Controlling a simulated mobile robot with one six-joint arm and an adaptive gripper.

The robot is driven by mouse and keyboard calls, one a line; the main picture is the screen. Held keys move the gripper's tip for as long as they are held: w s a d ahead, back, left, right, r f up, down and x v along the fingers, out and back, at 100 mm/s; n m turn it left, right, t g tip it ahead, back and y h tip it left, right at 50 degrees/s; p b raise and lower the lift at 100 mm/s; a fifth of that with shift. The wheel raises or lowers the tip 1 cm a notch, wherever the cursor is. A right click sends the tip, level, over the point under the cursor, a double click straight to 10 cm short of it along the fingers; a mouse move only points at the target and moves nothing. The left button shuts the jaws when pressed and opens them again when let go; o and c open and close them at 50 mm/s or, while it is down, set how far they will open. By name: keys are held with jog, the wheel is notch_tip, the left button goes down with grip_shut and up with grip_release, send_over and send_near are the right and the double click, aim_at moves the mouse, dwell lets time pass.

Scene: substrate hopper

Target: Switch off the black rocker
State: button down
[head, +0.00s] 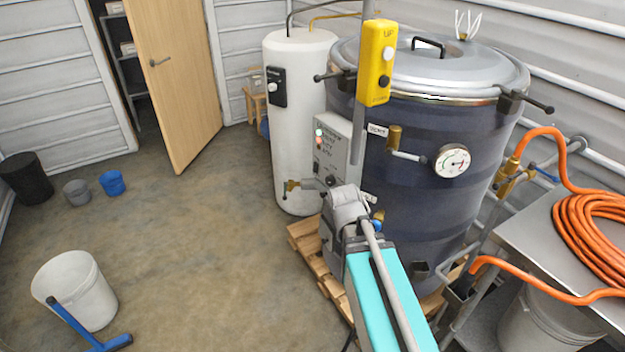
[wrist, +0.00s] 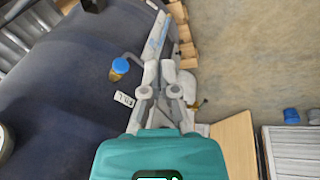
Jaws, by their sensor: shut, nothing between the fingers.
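The grey control box (head: 339,140) is fixed in front of the large dark blue vessel (head: 425,160). It has a green and a red round light near its top left and small dark controls (head: 317,167) lower down. I cannot tell for sure which control is the black rocker; my gripper and arm hide the lower part of the box. My gripper (head: 344,203) is at the lower front of the box, and I cannot tell whether it touches. In the wrist view my gripper (wrist: 160,70) has its fingers close together with no object visible between them.
A yellow pendant (head: 377,62) hangs on a grey pole above the box. A white cylinder (head: 298,130) with a black unit (head: 277,87) stands behind left. A steel table (head: 540,235) with orange hose is at right. The floor at left is mostly free around a white bucket (head: 75,290).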

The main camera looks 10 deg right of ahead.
aim_at(316, 167)
jog(key=w+a+f+n+t+h+b, duration=0.1)
jog(key=w+f+n+t+h+b, duration=0.1)
jog(key=w+t+b, duration=0.45)
jog(key=w+f+n+t+h+b, duration=0.1)
jog(key=w+f+n+h+b, duration=0.2)
jog(key=w, duration=0.6)
jog(key=w+a+r+n+t+y+b, duration=0.1)
jog(key=w+a+n+t+y+b, duration=0.1)
jog(key=w+a+n+t+b, duration=0.5)
jog(key=w+a+n+b, duration=0.1)
jog(key=w+a+b, duration=0.1)
jog(key=w+a, duration=0.1)
jog(key=shift+w+a+y+b, duration=0.35)
jog(key=shift+a+y, duration=0.05)
jog(key=shift+a, duration=0.5)
jog(key=shift+w+r, duration=0.1)
jog(key=shift+w, duration=0.05)
jog(key=d+b+x, duration=0.1)
jog(key=d+x, duration=0.2)
jog(key=x, duration=0.9)
